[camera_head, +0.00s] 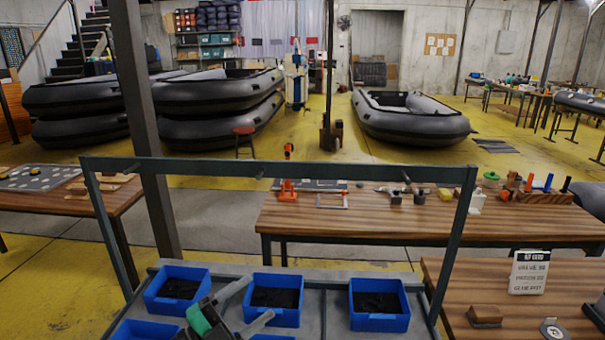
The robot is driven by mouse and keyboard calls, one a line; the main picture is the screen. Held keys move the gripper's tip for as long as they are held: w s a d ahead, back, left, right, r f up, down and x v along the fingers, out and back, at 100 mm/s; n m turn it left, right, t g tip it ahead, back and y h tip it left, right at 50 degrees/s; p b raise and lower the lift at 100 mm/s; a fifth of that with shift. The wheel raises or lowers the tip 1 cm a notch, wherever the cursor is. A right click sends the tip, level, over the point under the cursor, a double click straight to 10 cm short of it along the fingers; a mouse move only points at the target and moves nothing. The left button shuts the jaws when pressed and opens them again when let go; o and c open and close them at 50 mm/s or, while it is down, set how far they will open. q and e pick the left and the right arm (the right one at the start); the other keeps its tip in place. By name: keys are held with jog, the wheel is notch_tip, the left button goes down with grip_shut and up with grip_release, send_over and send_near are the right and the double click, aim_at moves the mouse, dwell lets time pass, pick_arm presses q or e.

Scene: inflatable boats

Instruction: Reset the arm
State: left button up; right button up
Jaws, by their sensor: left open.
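My left gripper (259,297) is at the bottom of the view, left of centre. Its two grey fingers are spread apart, and nothing shows between them. A green part shows at its base. It is in front of the middle blue bin (287,317) and overlaps it in the picture; I cannot tell whether it touches. Dark contents fill this bin, the left blue bin (150,301) and the right blue bin (383,321). My right gripper is not in view.
A metal frame (320,170) rises around the grey rack shelf (332,312). A wooden table (350,222) with tools stands behind it. Another table (440,283) with a sign (529,272) is at right. Inflatable boats (411,118) lie on the yellow floor beyond.

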pick_arm(q)
jog(key=s+a+f+n+t+y, duration=0.2)
jog(key=a+f+n+y, duration=0.45)
jog(key=n+y, duration=0.3)
jog(key=s+a+f+n+t+y, duration=0.1)
jog(key=s+a+f+n+y, duration=0.3)
jog(key=a+n+y, duration=0.6)
jog(key=s+d+f+n+g+h, duration=0.1)
jog(key=s+d+f+g, duration=0.1)
jog(key=s+f+g, duration=0.7)
jog(key=s+d+f+n+g+h, duration=0.1)
jog(key=s+d+f+g, duration=0.15)
jog(key=s+f, duration=0.65)
jog(key=s+f+g, duration=0.1)
jog(key=s+f, duration=0.1)
jog(key=f, duration=1.2)
jog(key=s+f+g, duration=0.1)
jog(key=s+f, duration=0.1)
jog(key=f, duration=1.2)
jog(key=s+a+f, duration=0.2)
jog(key=s+f, duration=0.7)
jog(key=s+a+f+g, duration=0.1)
jog(key=s+a+f, duration=0.1)
jog(key=s+f, duration=0.7)
jog(key=shift+s+a+f, duration=0.15)
jog(key=shift+s+f, duration=0.2)
jog(key=shift+f, duration=0.3)
